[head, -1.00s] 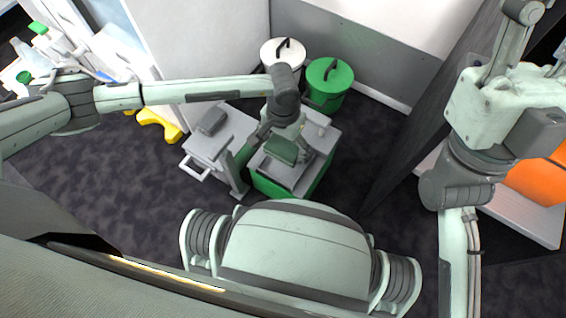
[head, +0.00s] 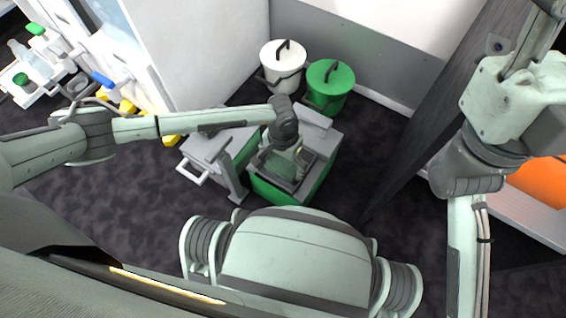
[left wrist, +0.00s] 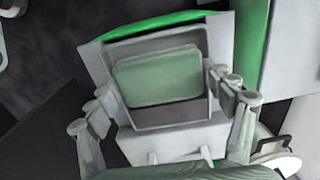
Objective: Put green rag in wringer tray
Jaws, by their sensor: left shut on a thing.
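The green rag (head: 281,166) is a folded, flat pad held by my left gripper (head: 283,162) above the wringer tray (head: 309,171). The tray is a grey rectangular recess on top of a grey and green cart. In the left wrist view the rag (left wrist: 160,77) lies within the outline of the tray (left wrist: 172,117), between the two fingers of the left gripper (left wrist: 162,90). I cannot tell whether the rag touches the tray floor. The fingers are shut on the rag's two sides. My right gripper is out of view.
A grey unit with a handle (head: 194,172) stands left of the tray. A white lidded bucket (head: 283,71) and a green lidded bucket (head: 328,91) stand behind. A dark panel (head: 428,110) rises at the right. Dark floor is clear at the left front.

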